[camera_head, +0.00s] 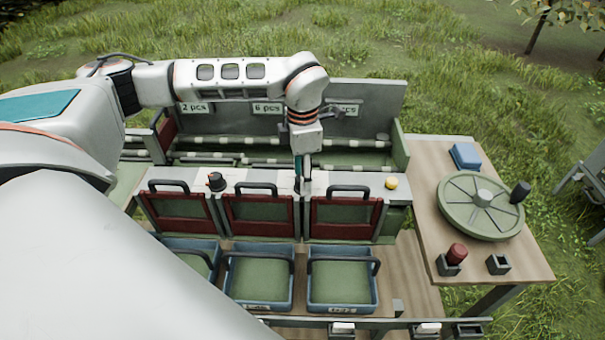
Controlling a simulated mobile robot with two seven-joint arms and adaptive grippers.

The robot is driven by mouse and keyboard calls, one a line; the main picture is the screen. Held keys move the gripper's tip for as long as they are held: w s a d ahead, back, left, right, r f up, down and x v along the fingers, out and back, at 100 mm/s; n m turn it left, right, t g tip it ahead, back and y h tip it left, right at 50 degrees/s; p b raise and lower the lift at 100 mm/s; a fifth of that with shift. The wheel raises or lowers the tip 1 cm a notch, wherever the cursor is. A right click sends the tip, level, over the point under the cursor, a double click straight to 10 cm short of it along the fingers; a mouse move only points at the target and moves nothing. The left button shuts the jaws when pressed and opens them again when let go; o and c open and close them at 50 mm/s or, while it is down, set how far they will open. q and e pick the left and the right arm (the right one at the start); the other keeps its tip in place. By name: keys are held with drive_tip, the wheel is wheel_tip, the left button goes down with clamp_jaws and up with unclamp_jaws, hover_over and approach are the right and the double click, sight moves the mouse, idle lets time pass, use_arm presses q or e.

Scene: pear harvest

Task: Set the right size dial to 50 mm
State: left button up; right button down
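My arm comes in from the left and bends down at its wrist. Its gripper, my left gripper (303,182), points straight down at the light top of the sorting bench (240,178), between the middle and right gates. Its dark fingers look close together. The right size dial is not clearly visible; the fingers and wrist cover that spot, so I cannot tell its setting or whether the fingers touch it. A black dial (216,182) with a reddish mark stands between the left and middle gates. My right gripper is not in view.
Red-framed gates with black handles line the bench front, with blue crates (259,277) below. A yellow button (391,183) sits at the bench's right. The wooden side table (425,165) carries a green wheel (482,205), a blue block (465,156) and a red-topped stamp (456,254).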

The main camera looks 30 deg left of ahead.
use_arm(q)
drive_tip(key=c, duration=1)
